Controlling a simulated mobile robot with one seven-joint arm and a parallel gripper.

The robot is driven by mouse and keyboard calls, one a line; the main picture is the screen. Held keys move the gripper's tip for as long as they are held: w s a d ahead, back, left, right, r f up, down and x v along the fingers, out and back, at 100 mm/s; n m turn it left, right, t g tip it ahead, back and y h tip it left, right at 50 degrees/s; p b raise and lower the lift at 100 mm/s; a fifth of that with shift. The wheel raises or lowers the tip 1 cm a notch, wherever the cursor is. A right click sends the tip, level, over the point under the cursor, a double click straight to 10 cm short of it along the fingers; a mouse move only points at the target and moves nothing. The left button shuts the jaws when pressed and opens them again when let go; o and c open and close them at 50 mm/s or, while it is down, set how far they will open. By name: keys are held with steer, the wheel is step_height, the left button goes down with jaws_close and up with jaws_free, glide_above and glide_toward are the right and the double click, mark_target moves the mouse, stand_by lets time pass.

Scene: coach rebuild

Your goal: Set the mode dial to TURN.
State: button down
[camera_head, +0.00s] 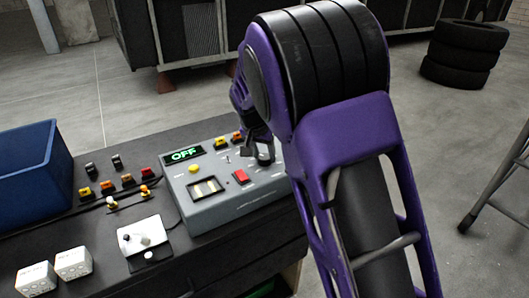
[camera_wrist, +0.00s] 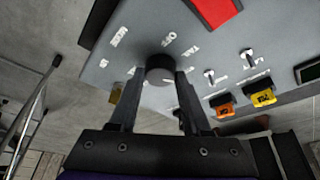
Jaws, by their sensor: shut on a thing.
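The grey control box (camera_head: 225,212) stands on the dark bench top. Its display (camera_head: 183,155) reads OFF in green. In the wrist view the mode dial (camera_wrist: 160,67) is a round black knob on the box's grey face (camera_wrist: 125,50), with white labels around it.
The box also bears a red button (camera_head: 240,176), a yellow button (camera_head: 194,169) and small toggles. To its left are several loose switches, a small joystick plate (camera_head: 145,241), two white blocks (camera_head: 73,262) and a blue bin (camera_head: 28,165). Tyres (camera_head: 464,53) stand on the floor behind right.

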steer(key=m+h+p, duration=0.1)
steer(key=m, duration=0.1)
steer(key=m+g+h, duration=0.1)
steer(key=m, duration=0.2)
steer(key=shift+w+a+m+p, duration=0.1)
steer(key=shift+a+m+p, duration=0.05)
steer(key=shift+m+p, duration=0.2)
steer(key=shift+m+g+h+p, duration=0.4)
steer(key=shift+m+g+p, duration=0.55)
steer(key=shift+m, duration=1.2)
steer(key=shift+a+f, duration=0.1)
steer(key=shift+c, duration=1.8)
jaws_free()
steer(key=shift+w, duration=0.1)
steer(key=p+v, duration=0.1)
steer(key=v, duration=1.6)
steer(key=shift+r+p, duration=0.25)
steer(key=shift+p, duration=0.05)
